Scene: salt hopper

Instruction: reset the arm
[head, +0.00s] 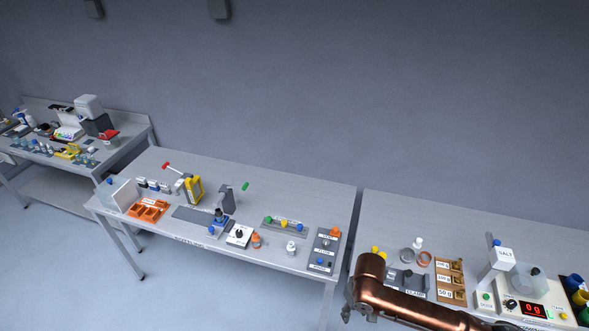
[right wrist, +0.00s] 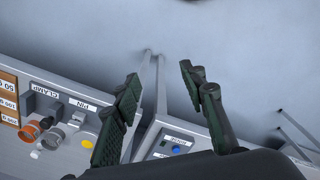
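My right arm, copper coloured, comes in at the bottom right of the head view and bends near the gap between two tables. Its gripper's fingers are not clear there. In the right wrist view my right gripper (right wrist: 160,80) has its two dark green fingers spread apart with nothing between them. It hangs over the table edges and the floor. My left gripper is in neither view.
The right table (head: 455,220) carries a salt hopper (head: 504,254), a scale reading 0 g (head: 533,309) and a wooden weight block (head: 450,282). The middle table (head: 300,195) holds an orange tray (head: 148,211) and a grey switch panel (head: 324,250). A third table stands far left.

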